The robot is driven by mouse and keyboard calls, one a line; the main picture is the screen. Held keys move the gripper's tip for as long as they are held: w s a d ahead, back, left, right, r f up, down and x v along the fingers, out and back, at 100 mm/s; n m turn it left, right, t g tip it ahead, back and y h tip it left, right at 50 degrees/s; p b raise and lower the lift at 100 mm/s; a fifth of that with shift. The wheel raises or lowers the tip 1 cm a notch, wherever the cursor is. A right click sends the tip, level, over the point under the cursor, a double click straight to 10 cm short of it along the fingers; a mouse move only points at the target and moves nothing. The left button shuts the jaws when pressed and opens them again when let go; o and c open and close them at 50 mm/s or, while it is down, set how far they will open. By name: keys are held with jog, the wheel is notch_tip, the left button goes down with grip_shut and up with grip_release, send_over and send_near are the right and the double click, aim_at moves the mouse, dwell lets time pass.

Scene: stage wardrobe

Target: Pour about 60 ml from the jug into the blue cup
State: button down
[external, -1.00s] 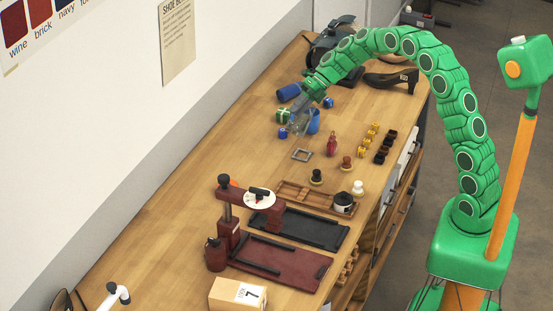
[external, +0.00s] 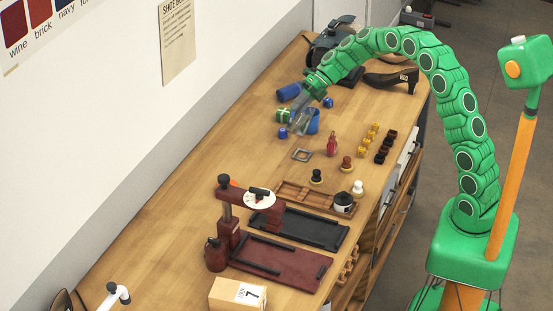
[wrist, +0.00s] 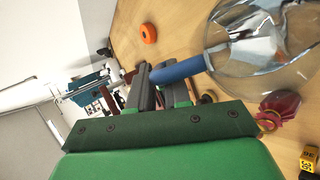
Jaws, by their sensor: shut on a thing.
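My gripper (external: 311,93) is shut on the blue handle (wrist: 180,70) of the clear jug (external: 302,121). In the external view the jug is tilted and held over or close in front of the blue cup (external: 314,124), partly covering it; I cannot tell whether they touch. In the wrist view the jug's clear body (wrist: 235,60) fills the upper right, with bright reflections. I cannot make out the liquid level or any stream. The cup does not show clearly in the wrist view.
A green striped box (external: 283,116), a blue cylinder (external: 289,92) and small blue blocks (external: 283,133) lie close by. Bare tabletop lies to the left.

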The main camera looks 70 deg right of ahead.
aim_at(294, 129)
jog(key=shift+d+r+y+b, duration=0.35)
jog(key=shift+y+b, duration=0.05)
jog(key=shift+b, duration=0.45)
dwell(0.7)
jog(key=shift+w+a+f+n+h, duration=0.1)
jog(key=shift+a+f+n+h, duration=0.1)
jog(key=shift+a+f+h, duration=0.8)
jog(key=shift+a+f+n+h, duration=0.2)
jog(key=shift+a+f+h, duration=0.5)
jog(key=shift+f+h, duration=0.35)
jog(key=shift+a+f+g+h+p, duration=0.2)
jog(key=shift+a+h+p, duration=0.2)
jog(key=shift+a, duration=0.2)
jog(key=shift+a+f+g+h+p, duration=0.25)
jog(key=shift+a+h, duration=0.2)
jog(key=shift+a, duration=0.15)
jog(key=shift+w+a+n, duration=0.1)
jog(key=shift+a+n, duration=0.05)
jog(key=shift+n, duration=0.15)
jog(key=shift+a+f+n+h+p, duration=0.5)
jog(key=shift+a+f+h+p, duration=1.35)
jog(key=shift+h, duration=0.45)
